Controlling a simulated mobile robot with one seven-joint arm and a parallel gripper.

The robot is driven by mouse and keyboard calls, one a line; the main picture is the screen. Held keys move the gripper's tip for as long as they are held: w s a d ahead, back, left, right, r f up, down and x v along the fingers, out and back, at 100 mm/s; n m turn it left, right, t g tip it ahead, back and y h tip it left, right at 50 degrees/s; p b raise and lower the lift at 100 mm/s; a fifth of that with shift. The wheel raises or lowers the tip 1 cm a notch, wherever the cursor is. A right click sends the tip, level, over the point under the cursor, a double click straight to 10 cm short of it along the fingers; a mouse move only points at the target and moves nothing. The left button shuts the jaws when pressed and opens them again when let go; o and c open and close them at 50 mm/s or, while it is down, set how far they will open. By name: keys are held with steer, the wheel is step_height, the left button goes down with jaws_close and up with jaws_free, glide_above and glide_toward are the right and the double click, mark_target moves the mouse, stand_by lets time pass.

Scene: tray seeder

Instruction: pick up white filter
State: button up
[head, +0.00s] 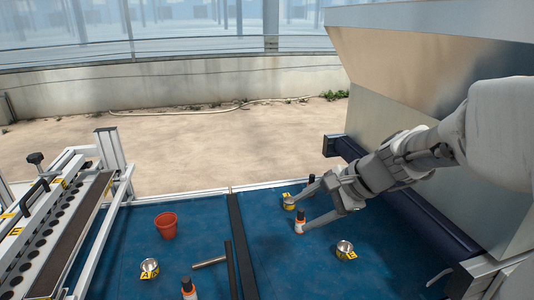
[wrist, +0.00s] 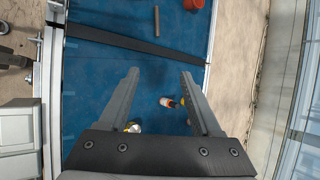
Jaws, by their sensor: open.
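I cannot surely pick out a white filter. The white parts I see are on small bottles with dark caps and orange-red bands. One bottle (head: 300,222) stands on the blue surface beside my gripper (head: 304,213). It also shows between the fingers in the wrist view (wrist: 167,102), beyond and below them. My gripper is open and empty, its fingers spread above the surface. A small metal tin with a yellow label (head: 289,202) is by the far fingertip.
Another labelled tin (head: 345,249) stands at right, and one more (head: 149,267) at left. A second bottle (head: 188,288), a grey rod (head: 209,262) and a red pot (head: 166,225) are at left. A dark bar (head: 238,240) divides the blue surface. A large metal housing (head: 430,60) rises at right.

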steer(key=w+d+f+m+t+y+b, duration=0.1)
steer(key=w+d+f+m+b, duration=0.15)
steer(key=w+f+m, duration=0.2)
steer(key=w+d+f+m+t+y+b, duration=0.1)
steer(key=w+d+f+m+b, duration=0.15)
steer(key=w+f, duration=0.35)
steer(key=m+t+b, duration=0.4)
steer(key=m+b, duration=0.1)
steer(key=m, duration=0.2)
glide_toward(300, 221)
steer(key=shift+m, duration=0.3)
steer(key=w+a, duration=0.1)
steer(key=w, duration=0.1)
steer(key=w+a+b, duration=0.1)
steer(key=w, duration=0.1)
steer(key=w+a, duration=0.1)
steer(key=w, duration=0.1)
steer(key=shift+w+a+f, duration=0.25)
steer(key=shift+w+a, duration=0.15)
steer(key=shift+h, duration=0.3)
steer(key=shift+b+x, duration=0.85)
steer(key=shift+x, duration=2.1)
steer(key=shift+s+a+f, duration=0.1)
steer(key=shift+s+f, duration=0.05)
steer(key=shift+s, duration=0.05)
steer(key=shift+c, duration=0.2)
jaws_close()
